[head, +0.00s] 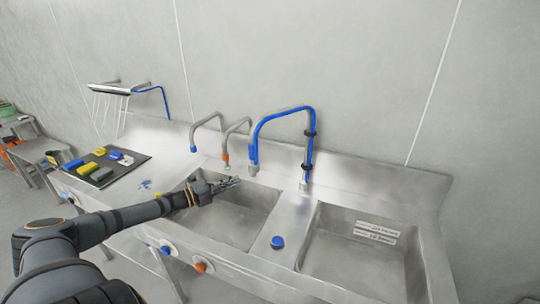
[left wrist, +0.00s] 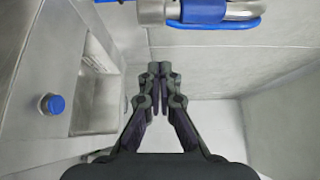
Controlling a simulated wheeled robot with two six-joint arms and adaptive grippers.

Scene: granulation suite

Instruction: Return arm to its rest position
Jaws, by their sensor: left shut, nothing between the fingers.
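My left gripper (head: 226,184) reaches in from the left in the head view, over the left sink basin (head: 252,201). Its fingers are shut with nothing between them. In the left wrist view the closed fingers (left wrist: 160,84) point up the picture, below a metal pipe with a blue sleeve (left wrist: 203,12). I cannot tell whether they touch anything. My right gripper is not in view.
A blue-sleeved tap (head: 283,112) and grey taps (head: 207,118) rise behind the basins. A right basin (head: 345,269) stands empty. A blue knob (head: 277,242) sits between basins. A dark mat (head: 130,173) with several coloured blocks lies left.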

